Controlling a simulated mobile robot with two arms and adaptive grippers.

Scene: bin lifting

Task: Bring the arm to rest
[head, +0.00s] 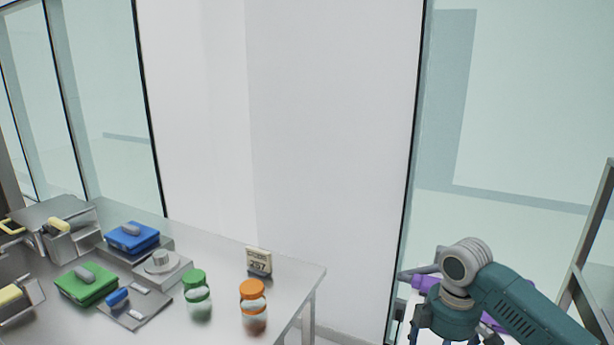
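My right arm comes in from the lower right, teal with a grey joint. At its end is my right gripper (448,338), pointing down at the bottom edge. Its fingertips are cut off by the frame, so I cannot tell whether it is open or holds anything. A purple object (424,283) shows partly behind and beside this gripper, over a whitish surface. I cannot tell whether they touch. My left gripper is not in view.
A metal table (222,262) at the left holds a green-lidded jar (196,296), an orange-lidded jar (253,308), a small sign (259,262), a blue case (131,238) and a green case (87,285). A grey frame (590,255) stands at the right edge.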

